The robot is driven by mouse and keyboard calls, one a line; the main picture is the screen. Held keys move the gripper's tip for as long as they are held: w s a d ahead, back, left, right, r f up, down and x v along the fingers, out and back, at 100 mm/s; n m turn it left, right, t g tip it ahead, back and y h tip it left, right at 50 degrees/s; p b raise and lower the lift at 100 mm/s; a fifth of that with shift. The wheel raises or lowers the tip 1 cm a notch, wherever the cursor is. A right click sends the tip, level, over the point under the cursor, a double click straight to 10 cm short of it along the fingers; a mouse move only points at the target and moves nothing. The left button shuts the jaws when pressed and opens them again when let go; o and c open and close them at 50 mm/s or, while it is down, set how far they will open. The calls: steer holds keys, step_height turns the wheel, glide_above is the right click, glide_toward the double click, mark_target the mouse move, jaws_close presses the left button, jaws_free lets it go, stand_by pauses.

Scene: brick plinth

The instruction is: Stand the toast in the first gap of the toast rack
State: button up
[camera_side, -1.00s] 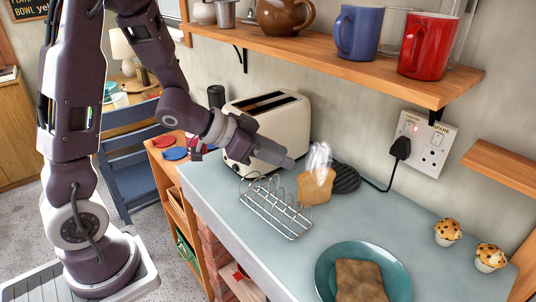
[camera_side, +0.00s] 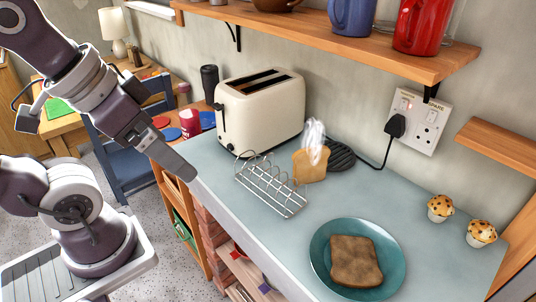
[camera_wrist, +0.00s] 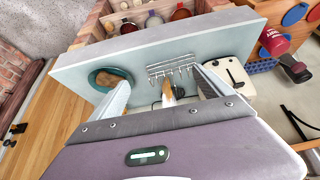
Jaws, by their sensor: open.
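A golden slice of toast (camera_side: 309,166) stands upright at the back of the wire toast rack (camera_side: 271,184), near its right end. It also shows edge-on in the wrist view (camera_wrist: 168,90), beside the rack (camera_wrist: 172,67). A darker brown slice (camera_side: 356,262) lies flat on a teal plate (camera_side: 317,262). My gripper (camera_side: 188,173) is open and empty, left of the rack by the counter's front edge. Its two fingers spread wide in the wrist view.
A cream toaster (camera_side: 262,110) stands behind the rack. Two muffins (camera_side: 440,208) sit at the right. A shelf with mugs (camera_side: 350,15) hangs above.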

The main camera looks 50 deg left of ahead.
steer(key=shift+o, duration=0.6)
steer(key=n+g+y, duration=0.4)
steer(key=n+y, duration=0.5)
steer(key=n, duration=0.2)
glide_toward(313, 155)
steer(key=s+a+r, duration=0.2)
steer(key=s+a, duration=0.4)
steer(key=s, duration=0.1)
steer(key=w+d+f+n+t+y, duration=0.2)
steer(key=w+d+f+t+y, duration=0.15)
steer(key=w+d+f, duration=0.2)
steer(key=x, duration=0.6)
steer(key=shift+f, duration=0.3)
steer(key=shift+r, duration=0.1)
steer(key=c, duration=1.2)
